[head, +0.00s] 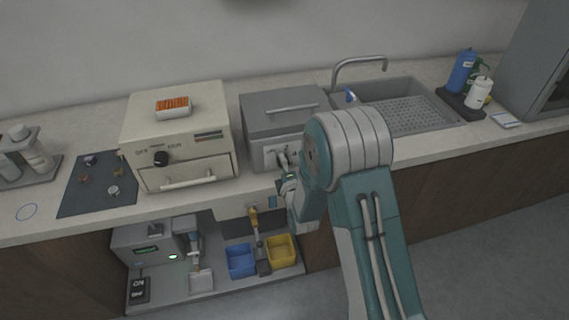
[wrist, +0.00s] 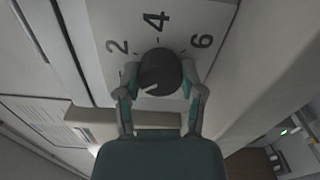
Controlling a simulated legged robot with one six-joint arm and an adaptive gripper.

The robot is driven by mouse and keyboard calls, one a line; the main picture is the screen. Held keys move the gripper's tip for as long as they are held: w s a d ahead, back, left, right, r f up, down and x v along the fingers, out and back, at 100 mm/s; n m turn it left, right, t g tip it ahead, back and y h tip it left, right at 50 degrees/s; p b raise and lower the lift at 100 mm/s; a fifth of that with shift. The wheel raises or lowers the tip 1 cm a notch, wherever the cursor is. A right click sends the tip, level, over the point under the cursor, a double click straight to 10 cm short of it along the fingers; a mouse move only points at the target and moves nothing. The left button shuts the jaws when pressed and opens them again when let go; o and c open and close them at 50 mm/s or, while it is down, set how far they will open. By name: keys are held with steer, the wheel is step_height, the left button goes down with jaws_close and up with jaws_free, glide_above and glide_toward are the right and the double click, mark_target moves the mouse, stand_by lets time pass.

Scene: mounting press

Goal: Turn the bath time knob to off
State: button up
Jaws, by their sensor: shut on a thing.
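The bath time knob (wrist: 160,68) is dark and round, on a pale panel with the numbers 2, 4 and 6 around it. A short white pointer line on it points to the lower left in the wrist view, away from these numbers. My gripper (wrist: 158,84) has one finger on each side of the knob and is shut on it. No off mark can be made out. In the head view my gripper (head: 286,174) is at the front of the grey box (head: 262,127), where my arm partly hides the panel.
A cream box (head: 180,120) with its own black knob stands to the left. A sink (head: 408,100) and several bottles are to the right. Below the counter are a blue bin (head: 241,261), a yellow bin (head: 282,250) and a grey machine (head: 143,244).

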steer(key=shift+s+a+f+n, duration=0.1)
steer(key=shift+a+f+n, duration=0.15)
steer(key=shift+n, duration=0.25)
steer(key=o, duration=1)
steer(key=shift+o, duration=0.8)
steer(key=shift+a, duration=0.1)
steer(key=shift+r, duration=0.1)
steer(key=shift+s+d, duration=0.2)
steer(key=shift+d, duration=0.1)
steer(key=v, duration=1.1)
steer(key=shift+s+a, duration=0.15)
